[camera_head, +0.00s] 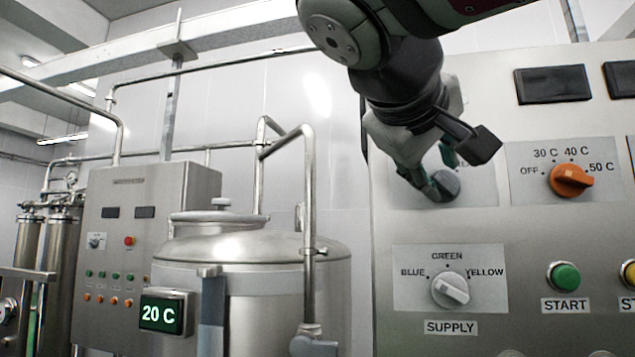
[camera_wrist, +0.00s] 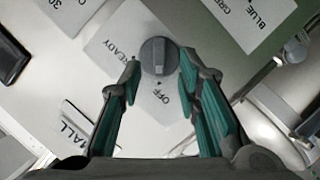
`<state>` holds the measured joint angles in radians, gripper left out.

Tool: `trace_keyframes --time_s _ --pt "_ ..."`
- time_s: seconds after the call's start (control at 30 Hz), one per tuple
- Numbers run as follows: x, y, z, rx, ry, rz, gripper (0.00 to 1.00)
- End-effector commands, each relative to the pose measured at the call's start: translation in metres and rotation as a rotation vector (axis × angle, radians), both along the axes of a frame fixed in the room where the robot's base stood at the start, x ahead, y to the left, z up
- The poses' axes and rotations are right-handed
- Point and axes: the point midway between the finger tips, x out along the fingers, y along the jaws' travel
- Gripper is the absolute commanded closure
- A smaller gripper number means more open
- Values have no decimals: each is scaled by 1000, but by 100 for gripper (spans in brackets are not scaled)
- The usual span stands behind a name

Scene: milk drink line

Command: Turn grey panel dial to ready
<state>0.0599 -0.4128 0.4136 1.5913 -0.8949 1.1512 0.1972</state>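The grey panel dial (camera_wrist: 158,56) sits on a pale label plate in the wrist view, with the words READY (camera_wrist: 122,48) and OFF (camera_wrist: 161,97) beside it. Its raised grip runs roughly up and down in that view, toward the OFF side; which end is the pointer is hard to tell. My gripper (camera_wrist: 158,64) is open, with one green-padded finger on each side of the dial. Narrow gaps seem to show between fingertips and dial. In the head view my gripper (camera_head: 440,172) is at the dial (camera_head: 446,184) and hides much of its plate.
On the same panel are an orange temperature dial (camera_head: 571,180) to the right, a white supply dial (camera_head: 450,290) below and a green START button (camera_head: 564,277). A steel tank (camera_head: 255,255) with a 20 C display (camera_head: 166,313) stands to the left.

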Motion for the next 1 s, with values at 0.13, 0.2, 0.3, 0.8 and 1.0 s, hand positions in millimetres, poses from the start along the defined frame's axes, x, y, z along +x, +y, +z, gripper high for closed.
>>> trace_keyframes --time_s 0.13,0.2,0.3,0.8,1.0 --pt "10 -7 -4 -1 1 0 69" --pt "13 -9 -4 -1 0 0 69" --pt "14 -10 -5 -1 0 0 69" --pt "14 -9 -5 -1 1 0 100" --pt "14 -10 -5 17 -5 0 100"
